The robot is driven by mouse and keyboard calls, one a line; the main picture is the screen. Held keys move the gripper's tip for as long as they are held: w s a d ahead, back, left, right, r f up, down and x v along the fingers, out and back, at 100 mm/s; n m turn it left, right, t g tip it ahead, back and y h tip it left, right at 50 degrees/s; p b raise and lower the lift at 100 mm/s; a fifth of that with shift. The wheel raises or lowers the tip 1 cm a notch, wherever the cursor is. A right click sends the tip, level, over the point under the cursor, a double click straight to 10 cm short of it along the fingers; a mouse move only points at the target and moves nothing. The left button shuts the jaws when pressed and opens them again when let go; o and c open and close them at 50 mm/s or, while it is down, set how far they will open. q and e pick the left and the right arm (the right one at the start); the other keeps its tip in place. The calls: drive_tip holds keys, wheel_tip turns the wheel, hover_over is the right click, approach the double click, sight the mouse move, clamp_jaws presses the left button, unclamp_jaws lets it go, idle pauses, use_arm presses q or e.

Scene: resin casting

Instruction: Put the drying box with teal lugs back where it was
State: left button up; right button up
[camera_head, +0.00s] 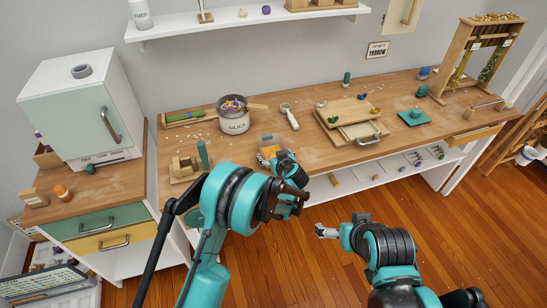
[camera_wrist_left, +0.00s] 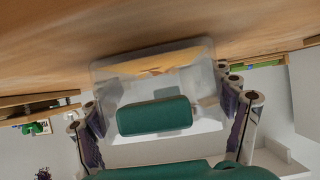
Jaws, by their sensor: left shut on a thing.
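The drying box (camera_head: 270,143) is a small clear box with something orange in it, at the front edge of the workbench. In the left wrist view the clear box (camera_wrist_left: 197,88) fills the middle, with a dark teal lug (camera_wrist_left: 155,116) facing the camera. My left gripper (camera_head: 284,163) is shut on the box, a finger at each side of it; the fingers also show in the left wrist view (camera_wrist_left: 165,118). My forearm and hand hide part of the box in the head view. My right gripper (camera_head: 325,231) is over the floor in front of the bench, apart from everything.
The silica tub (camera_head: 234,118) stands behind and left of the box. Wooden blocks (camera_head: 186,165) and a green upright piece (camera_head: 203,153) are to its left. A scoop (camera_head: 289,116) and wooden trays (camera_head: 349,110) lie to its right. A pale cabinet (camera_head: 87,112) stands far left.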

use_arm(q)
drive_tip(key=shift+f, duration=0.15)
drive_tip(key=o, duration=1.3)
